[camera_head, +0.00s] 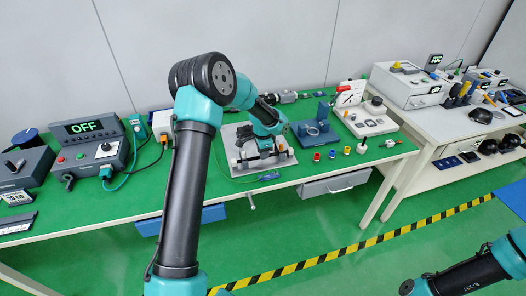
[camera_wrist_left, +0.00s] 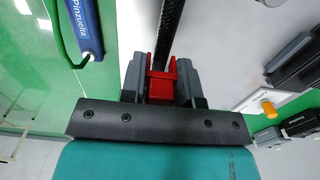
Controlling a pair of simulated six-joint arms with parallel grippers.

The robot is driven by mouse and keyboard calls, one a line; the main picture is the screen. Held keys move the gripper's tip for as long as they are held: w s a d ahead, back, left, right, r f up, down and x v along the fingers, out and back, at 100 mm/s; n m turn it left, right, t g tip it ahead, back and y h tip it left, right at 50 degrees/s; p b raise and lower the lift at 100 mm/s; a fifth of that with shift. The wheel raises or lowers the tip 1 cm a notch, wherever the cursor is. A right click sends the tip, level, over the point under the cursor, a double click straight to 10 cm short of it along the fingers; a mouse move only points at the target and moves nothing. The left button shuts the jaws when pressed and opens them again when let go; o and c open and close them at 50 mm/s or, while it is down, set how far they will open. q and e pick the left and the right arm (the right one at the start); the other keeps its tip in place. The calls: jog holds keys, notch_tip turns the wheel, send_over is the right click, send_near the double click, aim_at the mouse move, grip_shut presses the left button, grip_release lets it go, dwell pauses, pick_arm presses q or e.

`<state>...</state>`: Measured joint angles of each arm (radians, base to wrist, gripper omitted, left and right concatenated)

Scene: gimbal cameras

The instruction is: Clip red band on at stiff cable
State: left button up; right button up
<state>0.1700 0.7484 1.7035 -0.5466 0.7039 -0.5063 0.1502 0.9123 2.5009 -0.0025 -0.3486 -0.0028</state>
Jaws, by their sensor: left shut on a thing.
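My left gripper (camera_head: 262,150) is low over the grey board (camera_head: 283,166) on the green bench. In the left wrist view, my left gripper (camera_wrist_left: 161,80) is shut on the red band (camera_wrist_left: 160,88), a small clip with two upright prongs. The dark braided stiff cable (camera_wrist_left: 170,28) runs from the top edge down to the clip, and its near end shows between the prongs. I cannot tell whether the band is seated around it or only lies in line with it. In the head view the band is hidden. My right arm shows at bottom right, its gripper out of view.
A blue pen-like tool (camera_wrist_left: 85,28) with a green cord lies left of the gripper; it also shows at the board's front edge (camera_head: 268,177). Small red, blue and yellow parts (camera_head: 331,154) stand to the right. A control box (camera_head: 92,150) reading OFF stands left.

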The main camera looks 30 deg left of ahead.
pick_arm(q)
jog(key=shift+f, duration=0.75)
jog(key=o, duration=1)
notch_tip(320, 180, up, 17)
jog(key=shift+r, duration=0.15)
dwell(0.7)
